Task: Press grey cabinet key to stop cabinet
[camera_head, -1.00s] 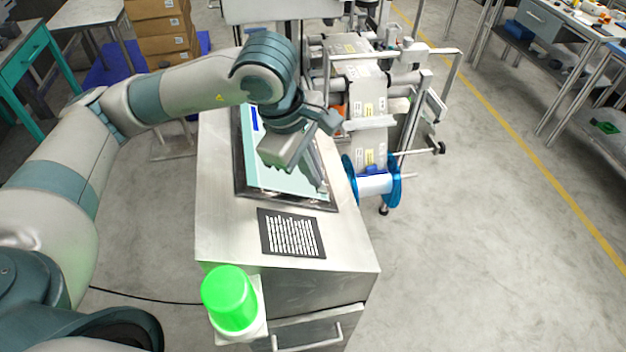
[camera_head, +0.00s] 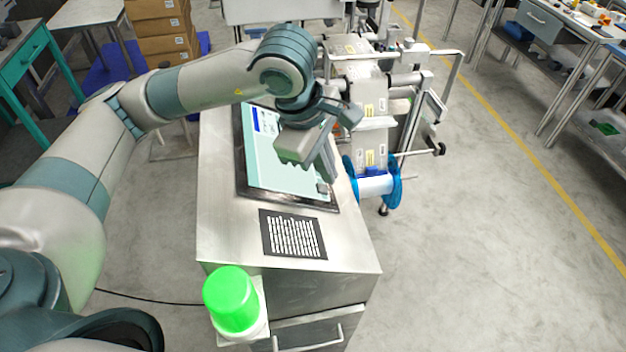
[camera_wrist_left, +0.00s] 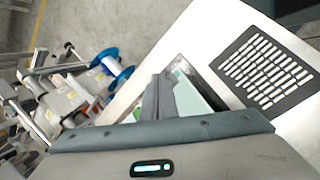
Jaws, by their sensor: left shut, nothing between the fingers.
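The cabinet (camera_head: 222,225) is a metal box with a tilted touch screen (camera_head: 262,160) in its top. A small dark grey patch (camera_head: 321,187) shows at the screen's lower right corner; I cannot tell for sure whether it is the grey key. My left gripper (camera_head: 332,178) is shut and empty, fingers pointing down over the screen's right side, close to that patch. Contact cannot be told. In the left wrist view, the shut fingers (camera_wrist_left: 158,98) cover part of the screen (camera_wrist_left: 188,95). My right gripper is not in view.
A black plate with white slots (camera_head: 293,234) lies in front of the screen. A green lamp (camera_head: 231,298) stands at the cabinet's front corner. A blue-flanged reel (camera_head: 375,186) and the roller machine (camera_head: 372,110) stand close on the right. Open floor lies further right.

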